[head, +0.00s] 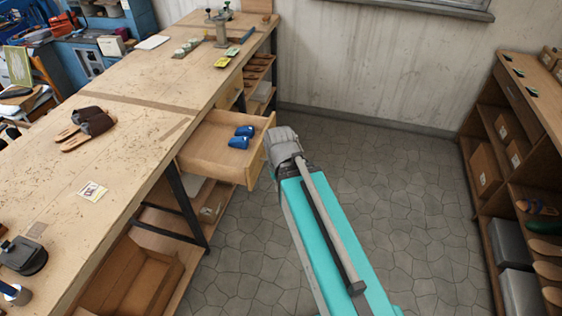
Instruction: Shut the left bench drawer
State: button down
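The bench drawer (215,150) is pulled out from the long wooden bench (140,65). It is pale wood, with two blue objects (241,137) lying inside near its front. The outer face of the drawer front is mostly turned away from view. My gripper (274,150) is at the outer side of the drawer front, at the end of my teal arm. It looks very close to the front panel; I cannot tell whether it touches. The fingers are hidden or too small to read, so open or shut does not show.
Brown sandals (88,124) and a small card (92,191) lie on the bench top. Black bench legs (186,205) and an open brown box (130,280) are below. A wooden shelf unit (490,120) stands at right. The stone floor (370,180) between is clear.

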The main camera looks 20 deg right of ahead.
aim_at(206, 152)
jog(key=z, duration=0.1)
jog(key=k, duration=1.6)
jog(key=z, duration=0.45)
jog(key=i, duration=1.9)
jog(key=u, duration=0.15)
